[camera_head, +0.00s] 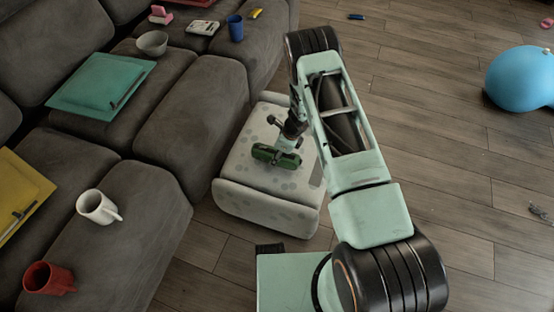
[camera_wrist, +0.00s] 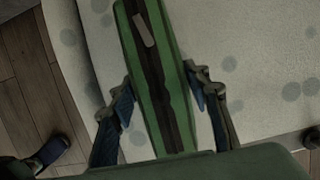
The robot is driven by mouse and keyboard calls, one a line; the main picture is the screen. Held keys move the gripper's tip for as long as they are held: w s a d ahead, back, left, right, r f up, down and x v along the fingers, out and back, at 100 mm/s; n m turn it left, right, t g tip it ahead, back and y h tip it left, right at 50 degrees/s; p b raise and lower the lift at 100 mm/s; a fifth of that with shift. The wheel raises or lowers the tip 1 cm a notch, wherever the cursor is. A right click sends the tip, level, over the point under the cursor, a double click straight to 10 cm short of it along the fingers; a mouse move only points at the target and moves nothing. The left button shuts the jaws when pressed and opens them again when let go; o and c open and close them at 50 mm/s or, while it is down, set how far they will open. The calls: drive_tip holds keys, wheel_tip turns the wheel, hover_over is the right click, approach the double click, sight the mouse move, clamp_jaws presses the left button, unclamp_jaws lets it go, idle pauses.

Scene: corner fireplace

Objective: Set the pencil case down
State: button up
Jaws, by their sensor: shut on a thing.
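The pencil case (camera_wrist: 178,100) is green with a dark zip strip and a small pale tab. It lies between the two fingers of my gripper (camera_wrist: 163,105) in the wrist view. In the head view my gripper (camera_head: 283,147) is over the dotted pale ottoman, with the green pencil case (camera_head: 265,153) in its jaws. The case is close to the ottoman's top (camera_head: 240,177); I cannot tell whether it touches. My arm hides part of the ottoman's right side.
A grey sofa (camera_head: 165,175) at left holds a teal folder (camera_head: 100,85), white mug (camera_head: 97,207), red mug (camera_head: 47,279), grey bowl (camera_head: 152,43) and blue cup (camera_head: 236,28). A blue ball (camera_head: 520,78) is on the wooden floor at right. Most floor there is clear.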

drive_tip(key=shift+w+d+f, duration=0.1)
drive_tip(key=shift+w+f, duration=0.15)
drive_tip(key=shift+f, duration=0.1)
drive_tip(key=shift+f+b, duration=0.4)
drive_tip(key=shift+f, duration=1)
drive_tip(key=shift+f, duration=0.1)
drive_tip(key=o, duration=1.3)
drive_tip(key=shift+s, duration=0.1)
drive_tip(key=shift+c, duration=0.2)
drive_tip(key=p+v, duration=0.3)
drive_tip(key=v, duration=0.9)
